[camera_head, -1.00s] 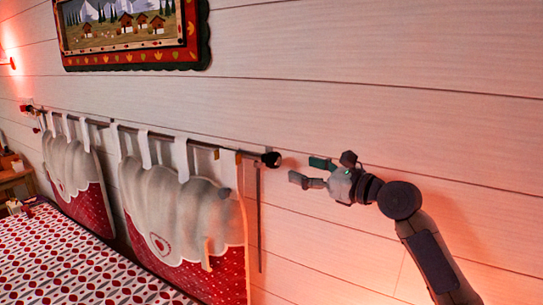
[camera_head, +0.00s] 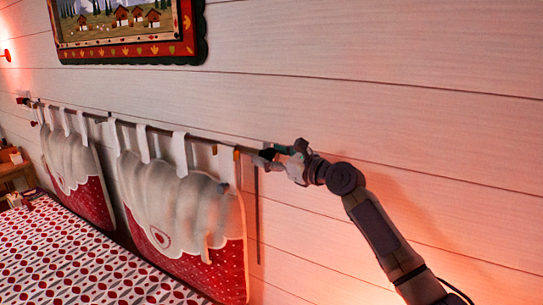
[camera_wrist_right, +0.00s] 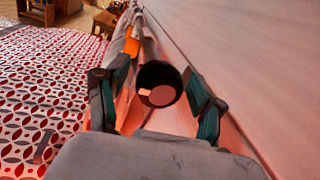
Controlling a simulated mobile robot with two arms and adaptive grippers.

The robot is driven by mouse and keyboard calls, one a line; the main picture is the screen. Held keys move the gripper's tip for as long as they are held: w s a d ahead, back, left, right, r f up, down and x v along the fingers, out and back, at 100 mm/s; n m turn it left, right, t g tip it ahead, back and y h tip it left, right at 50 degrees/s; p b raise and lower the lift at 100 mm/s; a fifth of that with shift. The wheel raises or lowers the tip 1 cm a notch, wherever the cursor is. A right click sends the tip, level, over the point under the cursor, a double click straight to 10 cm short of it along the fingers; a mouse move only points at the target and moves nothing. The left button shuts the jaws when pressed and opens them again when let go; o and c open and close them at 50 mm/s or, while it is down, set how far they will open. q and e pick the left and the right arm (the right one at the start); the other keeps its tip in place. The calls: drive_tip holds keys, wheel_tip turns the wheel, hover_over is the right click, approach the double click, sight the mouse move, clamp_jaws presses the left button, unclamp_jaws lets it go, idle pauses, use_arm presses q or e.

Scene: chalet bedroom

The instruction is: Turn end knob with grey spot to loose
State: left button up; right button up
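A black round end knob (camera_wrist_right: 158,84) caps the near end of the curtain rod (camera_head: 150,130). In the right wrist view its end face shows a round spot, pale grey-pink in the warm light. The knob is partly covered by my fingers in the head view (camera_head: 266,155). My right gripper (camera_head: 272,158) is at this rod end, with its fingers on either side of the knob. In the right wrist view the fingers stand apart, with gaps between them and the knob. My left gripper is not in view.
The rod runs along the plank wall (camera_head: 380,120) and carries hanging cushions (camera_head: 180,210) on white loops. A bed with a red-and-white patterned cover (camera_head: 80,260) lies below. A framed picture (camera_head: 125,35) hangs above. The wall right of the rod end is bare.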

drive_tip(key=c, duration=1)
drive_tip(key=shift+n, duration=0.4)
drive_tip(key=n+b, duration=0.2)
drive_tip(key=shift+a+f+n+y, duration=0.1)
drive_tip(key=shift+f+n+y, duration=0.2)
drive_tip(key=shift+n, duration=0.1)
drive_tip(key=shift+r+n+y+b, duration=0.15)
drive_tip(key=shift+n+y+b, duration=0.35)
drive_tip(key=shift+n+b, duration=1.25)
drive_tip(key=shift+n, duration=0.25)
drive_tip(key=o, duration=1.2)
drive_tip(key=shift+r, duration=0.1)
